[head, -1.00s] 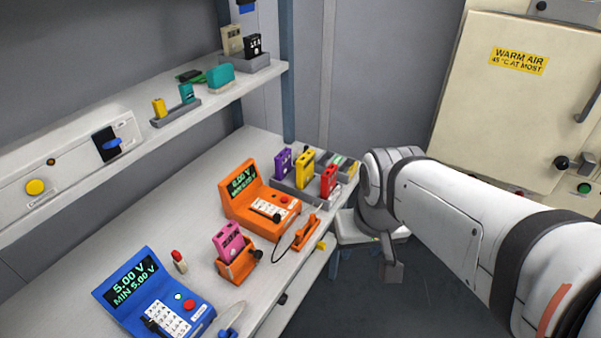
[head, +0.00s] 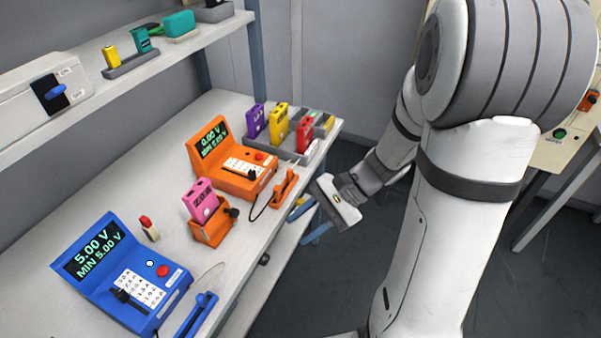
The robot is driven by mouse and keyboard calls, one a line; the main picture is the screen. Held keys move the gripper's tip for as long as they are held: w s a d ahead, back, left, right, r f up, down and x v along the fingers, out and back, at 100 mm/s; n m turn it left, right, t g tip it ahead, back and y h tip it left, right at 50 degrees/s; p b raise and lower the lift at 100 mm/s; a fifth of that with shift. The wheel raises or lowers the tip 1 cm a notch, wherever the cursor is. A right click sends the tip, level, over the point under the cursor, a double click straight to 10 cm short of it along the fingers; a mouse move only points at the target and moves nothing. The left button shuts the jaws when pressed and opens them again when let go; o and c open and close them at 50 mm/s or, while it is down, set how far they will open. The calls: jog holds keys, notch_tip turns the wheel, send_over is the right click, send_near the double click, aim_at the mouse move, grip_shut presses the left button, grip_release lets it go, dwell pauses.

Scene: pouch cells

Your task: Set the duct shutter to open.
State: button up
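No part I can read as a duct shutter label shows. A pale panel on the shelf at the upper left has a blue lever (head: 58,92) in a black slot; the small print beside it is too small to read surely, so I cannot tell whether this is the shutter. My gripper (head: 308,222) hangs in front of the bench's right edge, well to the right of that panel. Its two blue fingers appear spread apart with nothing between them.
The bench (head: 110,195) holds a blue meter (head: 88,255), an orange meter (head: 208,148), a pink cell (head: 201,200) in an orange holder and a grey tray (head: 262,150) with coloured cells. The shelf (head: 140,85) overhangs its back. Open floor lies right of the bench.

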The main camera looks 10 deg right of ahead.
jog(key=w+d+f+m+t+y+b, duration=0.45)
jog(key=w+d+f+m+t, duration=0.65)
jog(key=f+m, duration=0.3)
jog(key=w+a+t, duration=0.1)
jog(key=w+a, duration=0.4)
jog(key=a, duration=0.1)
jog(key=shift+a+r+b, duration=0.25)
jog(key=shift+a+b, duration=0.1)
jog(key=shift+a, duration=0.05)
jog(key=shift+h, duration=0.25)
grip_shut()
